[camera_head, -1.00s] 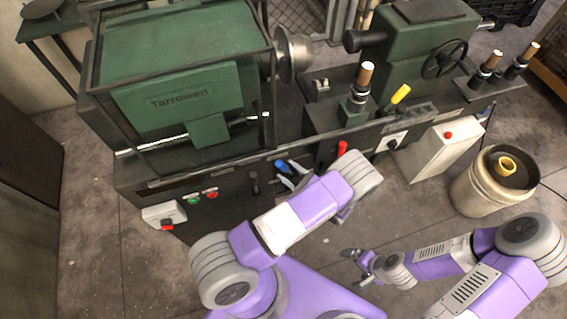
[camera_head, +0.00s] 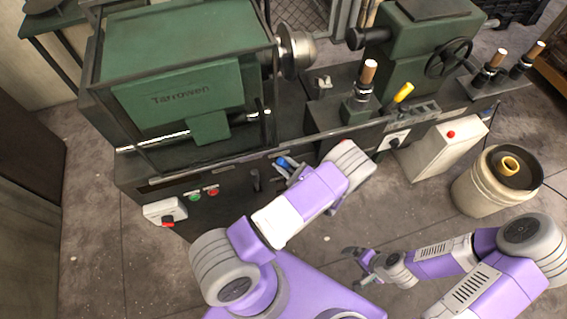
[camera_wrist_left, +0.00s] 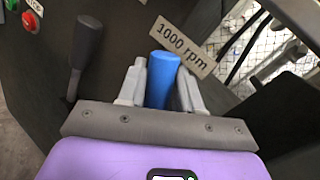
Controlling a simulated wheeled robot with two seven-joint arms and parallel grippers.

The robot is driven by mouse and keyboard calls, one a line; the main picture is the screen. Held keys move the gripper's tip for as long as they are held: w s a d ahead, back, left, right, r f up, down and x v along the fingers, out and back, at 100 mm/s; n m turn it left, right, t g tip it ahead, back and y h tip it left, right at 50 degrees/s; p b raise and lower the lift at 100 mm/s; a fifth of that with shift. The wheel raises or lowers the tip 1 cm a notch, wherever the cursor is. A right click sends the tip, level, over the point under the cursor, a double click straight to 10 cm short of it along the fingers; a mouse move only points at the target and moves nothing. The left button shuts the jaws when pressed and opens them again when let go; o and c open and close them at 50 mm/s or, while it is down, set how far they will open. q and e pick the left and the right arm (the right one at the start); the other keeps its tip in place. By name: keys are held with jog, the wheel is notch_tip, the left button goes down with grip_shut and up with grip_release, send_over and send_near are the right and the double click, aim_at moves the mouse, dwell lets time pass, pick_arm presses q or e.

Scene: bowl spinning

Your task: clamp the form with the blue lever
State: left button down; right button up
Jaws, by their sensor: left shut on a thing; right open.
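The blue lever (camera_head: 284,162) sticks out from the front of the green lathe, below its bed. In the left wrist view the blue lever (camera_wrist_left: 163,72) stands between the two fingers. My left gripper (camera_head: 290,168) is shut on it; it also shows in the left wrist view (camera_wrist_left: 162,82). The silver form (camera_head: 298,53) sits at the headstock's right side, facing the tailstock (camera_head: 417,52). A gap separates the form from the dark tailstock tip (camera_head: 367,38). My right gripper (camera_head: 357,262) is open and empty above the floor, well away from the lathe.
A black lever (camera_head: 256,181) stands left of the blue one, beside green and red buttons (camera_head: 212,190). A yellow-handled lever (camera_head: 403,92) and a wooden-handled tool (camera_head: 368,73) are on the bed. A bucket (camera_head: 478,195) stands on the floor at right.

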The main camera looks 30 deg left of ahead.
pick_arm(q)
jog(key=w+d+m+b, duration=0.1)
jog(key=w+m+y+b, duration=0.1)
jog(key=w+d+m+t+b, duration=0.1)
jog(key=m, duration=0.1)
jog(key=shift+d+r+y+b, duration=0.3)
jog(key=shift+y+b, duration=0.05)
jog(key=shift+y, duration=0.05)
jog(key=shift+w+d+m+t+y+b, duration=0.3)
jog(key=shift+w+d+m+b, duration=0.2)
jog(key=shift+m, duration=0.3)
jog(key=shift+w+d+m+t+y+b, duration=0.2)
jog(key=shift+w+d+m+t+b, duration=0.25)
jog(key=shift+m, duration=0.35)
jog(key=shift+w, duration=0.1)
jog(key=c, duration=0.9)
grip_release()
jog(key=shift+a+r, duration=0.1)
jog(key=shift+o, duration=0.2)
jog(key=v, duration=0.7)
jog(key=shift+d+p, duration=0.3)
